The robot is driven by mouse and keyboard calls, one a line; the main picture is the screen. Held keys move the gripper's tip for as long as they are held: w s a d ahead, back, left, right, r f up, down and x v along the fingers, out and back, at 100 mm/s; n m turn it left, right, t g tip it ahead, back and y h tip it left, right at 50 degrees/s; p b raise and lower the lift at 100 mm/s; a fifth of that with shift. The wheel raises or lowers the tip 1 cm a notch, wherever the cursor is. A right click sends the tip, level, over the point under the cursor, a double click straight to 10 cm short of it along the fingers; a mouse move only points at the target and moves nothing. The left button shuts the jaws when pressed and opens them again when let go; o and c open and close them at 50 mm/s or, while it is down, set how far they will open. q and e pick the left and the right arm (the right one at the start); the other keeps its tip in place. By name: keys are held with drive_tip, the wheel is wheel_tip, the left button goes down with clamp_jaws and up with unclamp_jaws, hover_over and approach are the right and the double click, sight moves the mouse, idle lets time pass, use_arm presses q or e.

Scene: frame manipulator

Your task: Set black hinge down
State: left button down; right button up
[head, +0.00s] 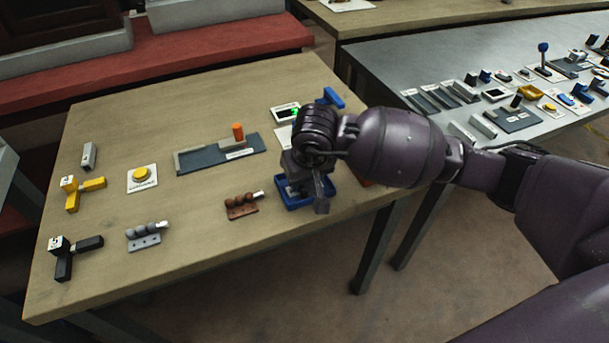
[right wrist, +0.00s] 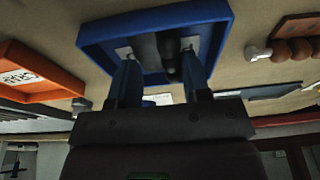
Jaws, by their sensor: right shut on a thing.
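My right gripper (head: 308,197) is over the blue tray (head: 290,205) near the table's right front edge. In the right wrist view its two fingers (right wrist: 160,72) are shut on a dark piece, the black hinge (right wrist: 168,55), which shows against the blue tray (right wrist: 105,45). Much of the hinge is hidden by the gripper. I cannot tell whether it touches the tray floor. My left gripper is not in view.
A black L-shaped piece (head: 63,266) and a yellow one (head: 93,184) lie at the left. A brown block with balls (head: 241,207) lies left of the blue tray. An orange-red tray (right wrist: 45,72) is close by. Bare wood lies at the front middle.

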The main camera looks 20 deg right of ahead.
drive_tip(key=o, duration=1)
drive_tip(key=shift+c, duration=0.2)
